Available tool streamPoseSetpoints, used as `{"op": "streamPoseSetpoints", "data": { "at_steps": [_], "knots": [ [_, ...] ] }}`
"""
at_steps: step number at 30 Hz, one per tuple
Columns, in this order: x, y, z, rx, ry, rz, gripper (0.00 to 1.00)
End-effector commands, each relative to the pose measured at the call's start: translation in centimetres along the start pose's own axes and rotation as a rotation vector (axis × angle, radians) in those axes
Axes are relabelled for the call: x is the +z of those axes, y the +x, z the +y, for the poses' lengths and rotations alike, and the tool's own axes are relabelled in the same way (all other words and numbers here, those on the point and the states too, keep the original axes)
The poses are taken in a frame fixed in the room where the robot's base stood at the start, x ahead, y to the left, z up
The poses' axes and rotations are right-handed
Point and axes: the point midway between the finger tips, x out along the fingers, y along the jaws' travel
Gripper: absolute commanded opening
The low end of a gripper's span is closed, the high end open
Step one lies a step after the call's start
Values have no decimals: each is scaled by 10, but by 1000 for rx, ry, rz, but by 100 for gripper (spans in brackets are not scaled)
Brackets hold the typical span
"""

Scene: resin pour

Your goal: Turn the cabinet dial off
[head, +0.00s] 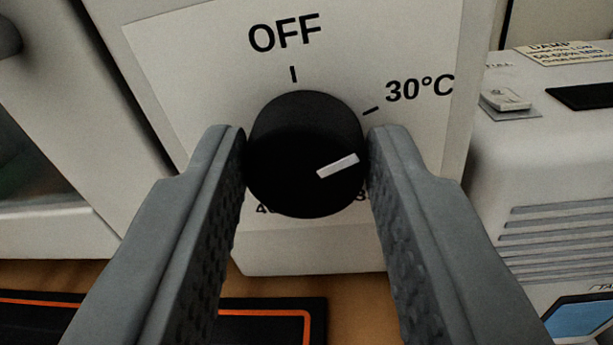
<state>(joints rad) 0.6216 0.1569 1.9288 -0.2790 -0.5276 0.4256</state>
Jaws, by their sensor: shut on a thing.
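The cabinet dial (290,140) is a round black knob with a white pointer mark on its face. It sits on a pale label plate (190,70) with the word OFF and a tick above it, and 30°C with a tick at its upper right. The white mark lies on the right of the face and points right and slightly up, toward a spot below the 30°C tick, not at OFF. My gripper (306,150) is shut on the dial, one grey finger on each side. Other lettering below the dial is mostly hidden by it and my fingers.
A pale machine (540,160) with vents, a dark panel and a yellow note stands close on the right. A black mat with an orange line (270,312) lies on the wooden surface below. A dark-cornered pale housing (60,230) is at the left.

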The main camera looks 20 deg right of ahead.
Motion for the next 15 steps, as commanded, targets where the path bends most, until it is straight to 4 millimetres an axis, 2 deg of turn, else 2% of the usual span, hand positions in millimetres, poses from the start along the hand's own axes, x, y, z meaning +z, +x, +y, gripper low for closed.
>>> {"op": "streamPoseSetpoints", "data": {
  "at_steps": [15],
  "knots": [
    [-1, 0, -2, 6, -412, -26, 11]
  ]
}}
